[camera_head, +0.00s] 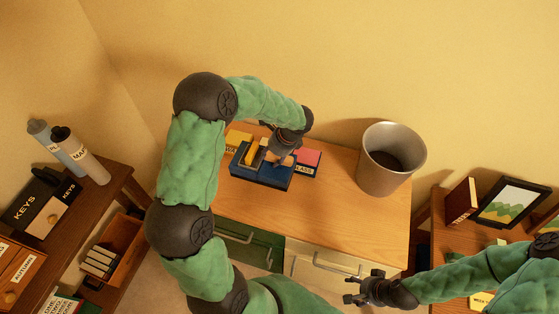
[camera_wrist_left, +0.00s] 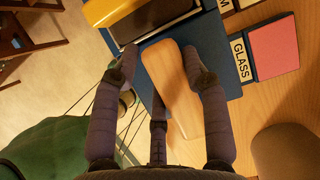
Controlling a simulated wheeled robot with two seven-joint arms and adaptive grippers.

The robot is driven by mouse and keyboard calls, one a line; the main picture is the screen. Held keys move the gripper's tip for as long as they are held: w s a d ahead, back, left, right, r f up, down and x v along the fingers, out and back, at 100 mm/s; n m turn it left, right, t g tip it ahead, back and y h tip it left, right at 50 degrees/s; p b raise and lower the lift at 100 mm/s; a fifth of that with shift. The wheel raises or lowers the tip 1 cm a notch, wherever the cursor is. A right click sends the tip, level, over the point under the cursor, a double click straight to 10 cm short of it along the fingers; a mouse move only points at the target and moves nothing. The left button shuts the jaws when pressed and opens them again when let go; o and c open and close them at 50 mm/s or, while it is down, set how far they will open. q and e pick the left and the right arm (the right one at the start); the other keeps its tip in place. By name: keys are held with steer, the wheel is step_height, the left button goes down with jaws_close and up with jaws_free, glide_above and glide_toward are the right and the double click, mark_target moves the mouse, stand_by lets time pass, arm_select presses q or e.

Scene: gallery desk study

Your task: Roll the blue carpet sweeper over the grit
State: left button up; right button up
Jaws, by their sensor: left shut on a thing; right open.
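My left gripper (camera_head: 281,157) is over the desk, shut on a pale wooden piece that lies between its fingers in the left wrist view (camera_wrist_left: 172,75). This piece is over a blue tray-like body (camera_head: 262,178) with yellow parts, which also shows in the left wrist view (camera_wrist_left: 226,74). I cannot tell whether the blue body is the carpet sweeper or a holder, nor whether the wooden piece is joined to it. I cannot make out any grit. My right gripper (camera_head: 352,288) is open and empty in front of the desk.
A pink pad (camera_head: 308,157) with a GLASS label lies right of the blue body. A grey bin (camera_head: 391,160) stands at the desk's right back. The wooden desk top (camera_head: 335,205) is bare in front of it. Shelves with books and boxes flank the desk.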

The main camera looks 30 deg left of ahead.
mark_target(254, 148)
arm_select(q)
steer(key=a, duration=0.2)
steer(key=a+r+p, duration=0.1)
steer(key=a, duration=0.2)
steer(key=a+r, duration=0.1)
steer(key=a, duration=0.1)
steer(key=shift+a+r+p, duration=0.15)
steer(key=shift+p, duration=0.25)
